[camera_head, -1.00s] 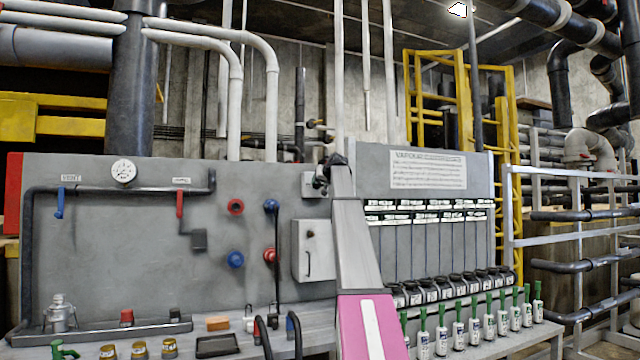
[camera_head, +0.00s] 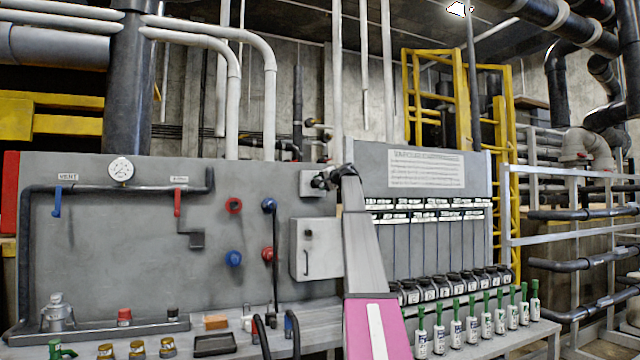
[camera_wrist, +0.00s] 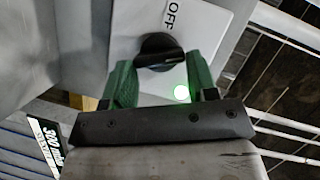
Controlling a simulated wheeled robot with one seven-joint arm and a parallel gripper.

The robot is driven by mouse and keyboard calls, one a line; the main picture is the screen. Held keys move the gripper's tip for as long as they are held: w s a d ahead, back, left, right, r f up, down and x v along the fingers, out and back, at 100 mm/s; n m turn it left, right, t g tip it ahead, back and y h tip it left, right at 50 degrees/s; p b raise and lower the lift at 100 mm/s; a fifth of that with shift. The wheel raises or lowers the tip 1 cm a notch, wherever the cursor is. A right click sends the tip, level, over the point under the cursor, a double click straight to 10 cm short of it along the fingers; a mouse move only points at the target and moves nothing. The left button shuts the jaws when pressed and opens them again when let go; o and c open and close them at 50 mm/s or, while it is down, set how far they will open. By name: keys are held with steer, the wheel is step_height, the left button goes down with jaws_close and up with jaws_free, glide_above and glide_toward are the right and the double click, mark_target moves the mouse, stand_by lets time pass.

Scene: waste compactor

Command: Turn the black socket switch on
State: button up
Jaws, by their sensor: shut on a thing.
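The black socket switch (camera_wrist: 160,50) is a dark round knob on a light plate (camera_wrist: 218,22) marked OFF, seen upside down in the wrist view. A green light (camera_wrist: 181,93) glows beside the knob. The two green fingers of my gripper (camera_wrist: 161,66) stand on either side of the knob and are shut on it. In the head view my gripper (camera_head: 323,181) is at the small grey switch box (camera_head: 307,190) on the panel, and the knob is hidden behind it.
A grey cabinet (camera_head: 326,262) with a handle sits just below the switch box. A sign board (camera_head: 426,169) and a rack of dark containers (camera_head: 460,285) are to the right. Several green-topped bottles (camera_head: 456,332) stand on the bench. Blue and red valves (camera_head: 234,259) are to the left.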

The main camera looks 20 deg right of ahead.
steer(key=m, duration=0.2)
steer(key=m+t+y, duration=0.1)
steer(key=m, duration=0.1)
steer(key=shift+d+f, duration=0.1)
steer(key=shift+f, duration=0.25)
steer(key=shift+m, duration=0.3)
steer(key=o, duration=0.9)
steer(key=shift+o, duration=0.2)
steer(key=v, duration=1)
steer(key=shift+s+d+f, duration=0.15)
steer(key=shift+s+f, duration=0.05)
steer(key=shift+s, duration=0.15)
